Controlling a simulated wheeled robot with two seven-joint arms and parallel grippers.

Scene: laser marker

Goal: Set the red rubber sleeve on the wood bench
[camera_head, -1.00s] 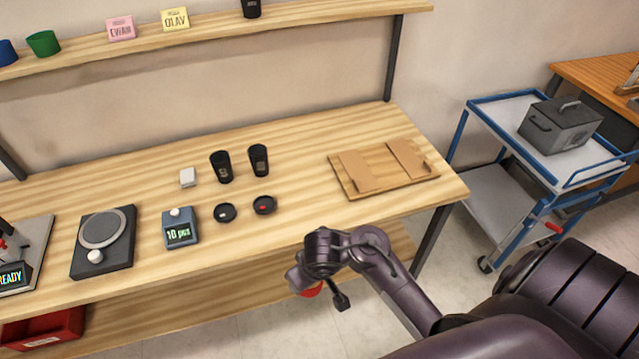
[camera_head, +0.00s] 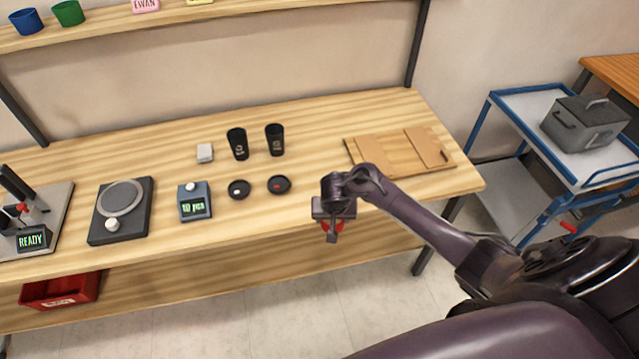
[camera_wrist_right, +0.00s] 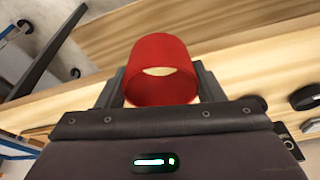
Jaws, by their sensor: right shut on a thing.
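The red rubber sleeve (camera_wrist_right: 160,72) is a short open tube held between the fingers of my right gripper (camera_wrist_right: 162,95), in the right wrist view. In the head view my right gripper (camera_head: 333,225) is at the bench's front edge, and only a bit of the red sleeve (camera_head: 327,227) shows behind it. The wood bench (camera_head: 300,212) is a long light-wood top with a lower shelf. I cannot tell whether the sleeve touches the bench. My left gripper is not in view.
Two black tumblers (camera_head: 238,144) and two dark lids (camera_head: 279,184) stand mid-bench. A flat wooden board (camera_head: 365,152) lies at the right. A blue counter box (camera_head: 195,203), a round-plate device (camera_head: 121,207) and a marker machine (camera_head: 35,235) are leftward. Bench top between lids and board is clear.

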